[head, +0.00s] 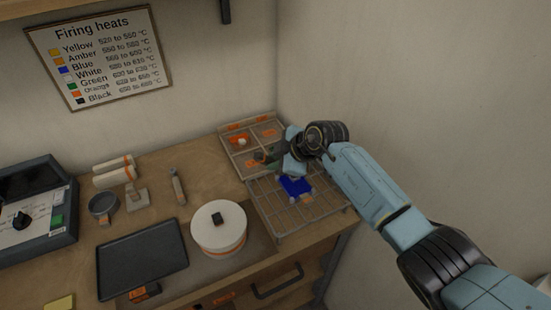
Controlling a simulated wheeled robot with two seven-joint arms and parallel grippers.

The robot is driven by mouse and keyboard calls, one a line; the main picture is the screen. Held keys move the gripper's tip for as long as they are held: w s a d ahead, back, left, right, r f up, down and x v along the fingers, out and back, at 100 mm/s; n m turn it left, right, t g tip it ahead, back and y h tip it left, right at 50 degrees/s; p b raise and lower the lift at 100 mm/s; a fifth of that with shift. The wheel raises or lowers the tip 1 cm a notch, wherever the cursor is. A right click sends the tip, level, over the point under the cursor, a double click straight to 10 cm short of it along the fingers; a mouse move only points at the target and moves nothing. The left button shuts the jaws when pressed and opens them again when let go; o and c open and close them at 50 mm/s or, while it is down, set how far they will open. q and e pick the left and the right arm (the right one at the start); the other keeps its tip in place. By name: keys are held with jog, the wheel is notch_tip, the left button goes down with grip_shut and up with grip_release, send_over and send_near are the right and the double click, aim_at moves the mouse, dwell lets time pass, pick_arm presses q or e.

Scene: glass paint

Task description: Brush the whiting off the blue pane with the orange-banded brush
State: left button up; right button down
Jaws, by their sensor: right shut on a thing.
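The blue pane (296,186) lies on the wire rack (325,207) at the right end of the bench. Small pale spots show at its edge; I cannot tell whether they are whiting. My right gripper (270,158) is just behind and left of the pane, over the front edge of the divided tray (237,166). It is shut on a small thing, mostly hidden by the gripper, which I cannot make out. I cannot pick out the orange-banded brush for certain; a slim tool with some orange (178,187) lies on the bench. My left gripper is not in view.
A round white pot (218,230) with an orange band and a dark flat tray (142,260) stand left of the rack. A grey cup (103,206), pale rolls (114,172) and a dark-lidded device (35,210) are further left. A wall rises close on the right.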

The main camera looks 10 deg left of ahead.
jog(key=shift+f, duration=0.2)
jog(key=shift+f, duration=0.25)
dwell(0.6)
jog(key=shift+s+d+p, duration=0.45)
jog(key=shift+s+p, duration=0.15)
jog(key=shift+s, duration=0.05)
jog(key=shift+s+d+p, duration=0.4)
jog(key=shift+s+p, duration=0.2)
dwell(0.7)
